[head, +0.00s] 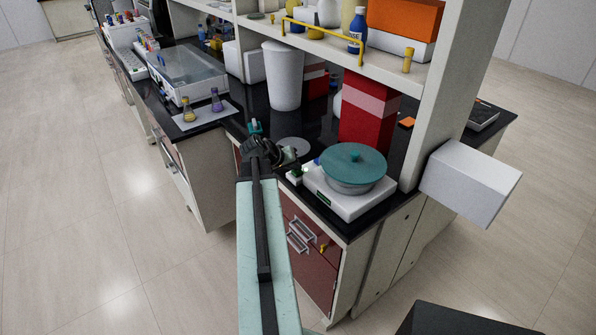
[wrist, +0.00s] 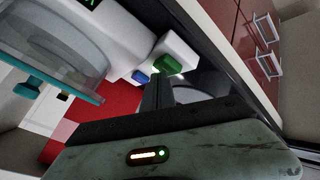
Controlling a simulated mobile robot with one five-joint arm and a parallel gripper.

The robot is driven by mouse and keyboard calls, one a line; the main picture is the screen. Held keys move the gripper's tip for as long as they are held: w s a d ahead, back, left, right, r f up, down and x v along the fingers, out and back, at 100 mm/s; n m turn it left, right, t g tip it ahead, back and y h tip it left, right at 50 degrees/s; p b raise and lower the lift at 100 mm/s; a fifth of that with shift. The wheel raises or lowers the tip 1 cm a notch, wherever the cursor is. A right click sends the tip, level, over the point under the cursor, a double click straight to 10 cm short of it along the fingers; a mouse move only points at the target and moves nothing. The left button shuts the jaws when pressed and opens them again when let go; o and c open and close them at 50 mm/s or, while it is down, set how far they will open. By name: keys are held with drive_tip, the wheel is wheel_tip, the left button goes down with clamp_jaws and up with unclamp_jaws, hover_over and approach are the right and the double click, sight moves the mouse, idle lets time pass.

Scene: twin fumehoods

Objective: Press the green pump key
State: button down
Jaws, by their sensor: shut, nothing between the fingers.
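The green pump key (wrist: 168,65) shows in the wrist view as a small green block on a white housing. It also shows in the head view (head: 296,174) at the front left corner of the white device. A blue key (wrist: 141,76) sits beside it. My gripper (wrist: 159,82) is shut and empty. Its fingertips are right beside the green key in the wrist view; I cannot tell whether they touch it. In the head view my gripper (head: 289,158) is at the left of the device, over the bench edge.
A teal-lidded round vessel (head: 352,165) sits on the white device (head: 347,203). A red box (head: 368,118) stands behind it. A white bin (head: 283,75) and a grey disc (head: 292,146) are on the black bench. Drawers with handles (head: 299,233) are below the edge.

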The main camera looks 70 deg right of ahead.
sight(295, 173)
drive_tip(key=shift+f, duration=0.2)
idle(0.3)
drive_tip(key=shift+r+p, duration=0.5)
drive_tip(key=shift+r, duration=0.2)
wheel_tip(295, 173, up, 6)
drive_tip(key=p, duration=0.6)
